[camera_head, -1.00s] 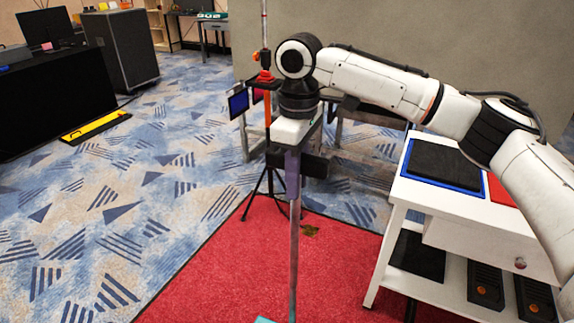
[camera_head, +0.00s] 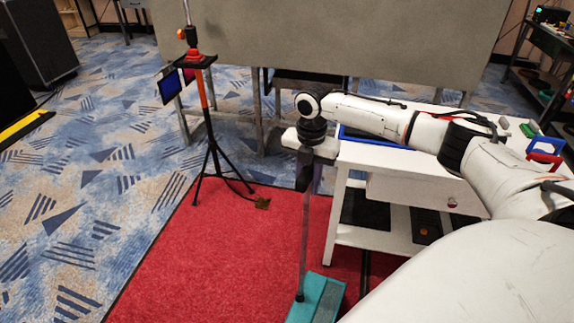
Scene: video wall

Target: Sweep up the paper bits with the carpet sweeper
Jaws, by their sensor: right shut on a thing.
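The carpet sweeper has a teal head (camera_head: 318,298) on the red carpet at the bottom of the head view and a thin upright handle (camera_head: 304,235). My right gripper (camera_head: 308,170) is shut on the upper part of the handle, its fingers pointing down. I cannot make out any clear paper bits. A small brownish patch (camera_head: 262,203) lies on the red carpet (camera_head: 215,245) near the tripod; I cannot tell what it is. My left gripper is out of view.
A black tripod (camera_head: 208,150) with an orange pole stands at the carpet's far edge. A white table (camera_head: 335,215) with a lower shelf stands right of the sweeper, under my arm. A grey panel (camera_head: 400,40) stands behind. Open red carpet lies left of the sweeper.

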